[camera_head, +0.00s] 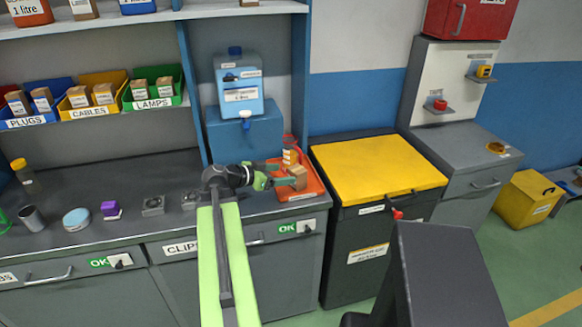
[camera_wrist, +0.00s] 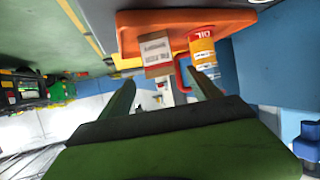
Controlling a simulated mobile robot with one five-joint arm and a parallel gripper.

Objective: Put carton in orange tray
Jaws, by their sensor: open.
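The carton (camera_head: 298,172) is a small brown cardboard box with a white label. It appears to stand on the orange tray (camera_head: 301,196), at the right end of the counter. In the wrist view, which looks upside down, the carton (camera_wrist: 157,52) seems to rest against the tray (camera_wrist: 140,18). My gripper (camera_head: 283,175) reaches to the carton from the left. Its green fingers are spread, and in the wrist view the carton lies beyond the gap between the fingertips (camera_wrist: 167,86). I cannot tell whether a finger still touches it.
An orange and yellow oil container (camera_head: 290,152) stands on the tray beside the carton, also visible in the wrist view (camera_wrist: 204,52). A blue water container (camera_head: 238,85) stands behind. A yellow-lidded bin (camera_head: 378,166) is right of the counter. Small items line the counter to the left.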

